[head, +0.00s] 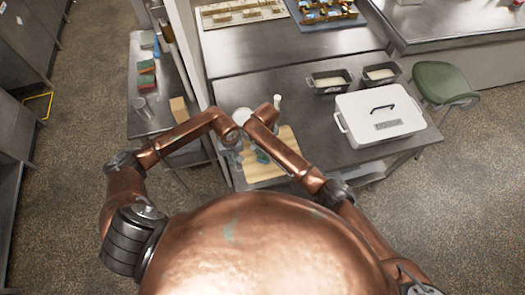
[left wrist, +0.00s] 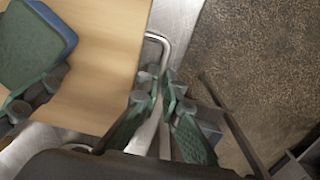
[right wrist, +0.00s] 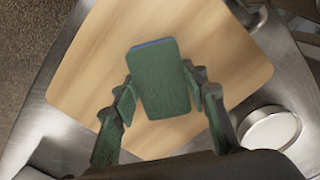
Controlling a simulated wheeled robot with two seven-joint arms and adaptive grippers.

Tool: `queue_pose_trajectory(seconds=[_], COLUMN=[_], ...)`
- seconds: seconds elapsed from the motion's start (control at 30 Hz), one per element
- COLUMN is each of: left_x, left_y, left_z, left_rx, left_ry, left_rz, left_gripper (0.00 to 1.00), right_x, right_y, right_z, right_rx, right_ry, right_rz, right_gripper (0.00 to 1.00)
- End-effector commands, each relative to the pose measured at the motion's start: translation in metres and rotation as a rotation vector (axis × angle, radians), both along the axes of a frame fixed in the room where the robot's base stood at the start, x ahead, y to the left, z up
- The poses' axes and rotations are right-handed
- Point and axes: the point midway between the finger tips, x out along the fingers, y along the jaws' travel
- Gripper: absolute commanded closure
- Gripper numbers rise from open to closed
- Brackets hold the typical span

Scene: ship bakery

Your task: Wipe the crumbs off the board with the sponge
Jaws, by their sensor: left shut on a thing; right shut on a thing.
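The wooden board (head: 262,174) lies on the metal table; it also shows in the left wrist view (left wrist: 105,60) and the right wrist view (right wrist: 90,75). The green sponge with a blue layer (right wrist: 163,85) is between the fingers of my right gripper (right wrist: 163,100), over the board. The sponge also shows at the upper left of the left wrist view (left wrist: 32,45). My left gripper (left wrist: 160,103) is shut on a bent metal rail (left wrist: 163,45) beside the board's edge. I cannot make out crumbs on the bare wood.
A white lidded box (head: 378,122) and two dark tins (head: 330,82) stand right of the board. A round white dish (right wrist: 270,128) is close to the board. A green stool (head: 443,82) stands right. A side table (head: 150,118) stands left.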

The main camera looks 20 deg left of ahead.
Motion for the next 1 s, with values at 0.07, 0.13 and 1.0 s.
queue_pose_trajectory(seconds=[0.07,0.13,1.0], left_x=[0.0,0.0,0.001], left_y=[0.001,0.001,0.0], left_z=[0.0,0.0,0.0], left_rx=[0.002,0.001,-0.001], left_ry=[0.001,0.001,-0.003], left_rz=[0.002,0.002,0.003], left_gripper=[1.0,1.0,0.87], right_x=[0.001,0.0,0.0], right_y=[0.0,0.001,0.002], right_z=[0.006,0.014,0.059], right_rx=[0.002,0.003,0.005], right_ry=[-0.001,-0.001,-0.002], right_rz=[-0.001,0.001,0.001], right_gripper=[0.79,0.79,0.79])
